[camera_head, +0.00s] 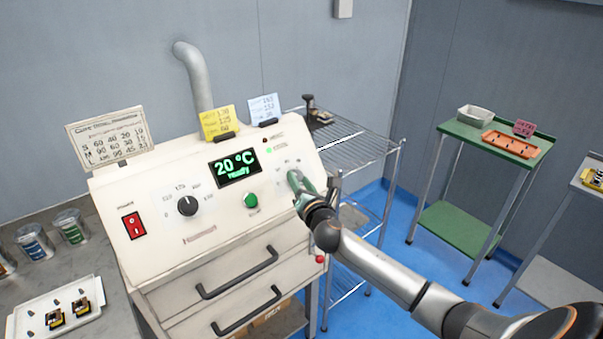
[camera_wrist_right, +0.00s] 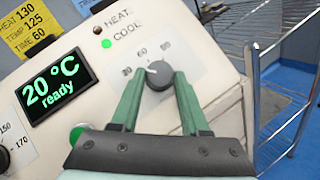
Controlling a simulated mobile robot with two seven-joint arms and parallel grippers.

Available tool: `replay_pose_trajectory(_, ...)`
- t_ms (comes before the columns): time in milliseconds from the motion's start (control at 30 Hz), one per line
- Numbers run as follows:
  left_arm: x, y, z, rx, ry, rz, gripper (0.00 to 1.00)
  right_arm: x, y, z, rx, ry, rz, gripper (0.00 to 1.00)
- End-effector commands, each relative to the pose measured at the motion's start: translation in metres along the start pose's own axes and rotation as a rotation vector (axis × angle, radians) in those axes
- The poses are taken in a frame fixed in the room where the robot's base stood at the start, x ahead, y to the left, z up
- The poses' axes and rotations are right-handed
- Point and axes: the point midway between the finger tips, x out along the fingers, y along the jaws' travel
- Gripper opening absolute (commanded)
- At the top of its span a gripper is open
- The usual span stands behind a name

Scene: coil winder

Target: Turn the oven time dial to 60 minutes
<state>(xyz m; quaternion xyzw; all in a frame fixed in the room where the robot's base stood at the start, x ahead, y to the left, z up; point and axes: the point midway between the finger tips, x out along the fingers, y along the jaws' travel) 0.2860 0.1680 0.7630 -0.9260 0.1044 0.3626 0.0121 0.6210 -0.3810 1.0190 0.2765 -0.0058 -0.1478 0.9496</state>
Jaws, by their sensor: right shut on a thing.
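In the head view my right gripper (camera_head: 299,184) covers the dial. The oven (camera_head: 225,240) display (camera_head: 236,167) reads 20 °C ready. My left gripper is not in view.
Left of the display are a second dial (camera_head: 187,206) and a red power switch (camera_head: 133,225); a green button (camera_head: 251,200) is below it. A yellow note (camera_head: 218,123) reads time 60 in the wrist view. A wire rack (camera_head: 350,145) stands close on the right.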

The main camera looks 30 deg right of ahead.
Motion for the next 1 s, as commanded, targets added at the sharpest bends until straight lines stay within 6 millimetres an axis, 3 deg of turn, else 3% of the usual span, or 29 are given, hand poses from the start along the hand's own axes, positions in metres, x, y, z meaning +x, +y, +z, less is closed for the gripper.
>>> replay_pose_trajectory(500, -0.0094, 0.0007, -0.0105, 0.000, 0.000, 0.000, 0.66, 0.0015, 0.0093, 0.0006, 0.365, -0.027, -0.289, 0.00)
replay_pose_trajectory(1000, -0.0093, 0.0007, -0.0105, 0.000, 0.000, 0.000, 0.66, 0.0025, 0.0113, 0.0015, 0.534, -0.039, -0.428, 0.00)
